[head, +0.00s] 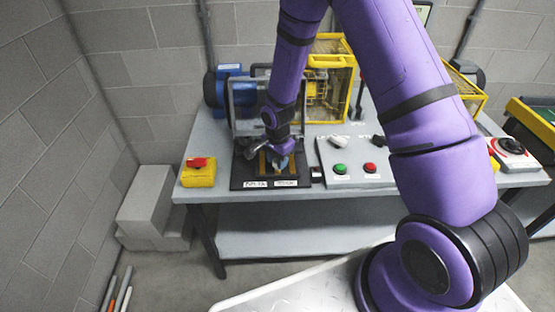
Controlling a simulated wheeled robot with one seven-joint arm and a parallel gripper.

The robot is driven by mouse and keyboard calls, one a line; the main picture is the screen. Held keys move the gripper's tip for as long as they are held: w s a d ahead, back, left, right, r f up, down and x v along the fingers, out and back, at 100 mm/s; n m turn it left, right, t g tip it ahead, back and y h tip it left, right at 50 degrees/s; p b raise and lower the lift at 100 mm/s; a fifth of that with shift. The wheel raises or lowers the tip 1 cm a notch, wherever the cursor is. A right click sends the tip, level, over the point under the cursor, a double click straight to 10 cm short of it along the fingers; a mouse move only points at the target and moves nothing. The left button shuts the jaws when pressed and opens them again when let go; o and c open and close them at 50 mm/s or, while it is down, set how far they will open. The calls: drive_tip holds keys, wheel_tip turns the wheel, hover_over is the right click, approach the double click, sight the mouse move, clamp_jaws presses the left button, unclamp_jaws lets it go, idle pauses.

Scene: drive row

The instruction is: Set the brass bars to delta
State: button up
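A black terminal board (237,172) lies near the front edge of the grey bench. A strip of yellow brass (262,163) shows on it; the other bars are hidden behind my gripper or too small to make out. Two white labels sit along the board's front edge, a left label (255,184) and a right label (286,183), too small to read surely. My gripper (281,166) points down over the middle of the board. Its fingers are small and partly hidden, so I cannot tell whether they are open or hold a bar.
A red switch on a yellow box (198,172) stands left of the board. A blue motor (222,88) and a yellow cage (333,82) stand behind. A dial (511,147) is at the far right.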

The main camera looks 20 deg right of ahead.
sight(261, 169)
clamp_jaws()
drive_tip(key=shift+w+a, duration=0.3)
drive_tip(key=shift+a, duration=0.55)
drive_tip(key=shift+w+a, duration=0.25)
drive_tip(key=shift+a, duration=0.65)
drive_tip(key=shift+w+a, duration=0.3)
drive_tip(key=shift+a, duration=0.55)
drive_tip(key=o, duration=0.6)
unclamp_jaws()
drive_tip(key=shift+a, duration=0.1)
drive_tip(key=shift+r, duration=0.15)
wheel_tip(261, 169, up, 11)
drive_tip(key=shift+f, duration=0.2)
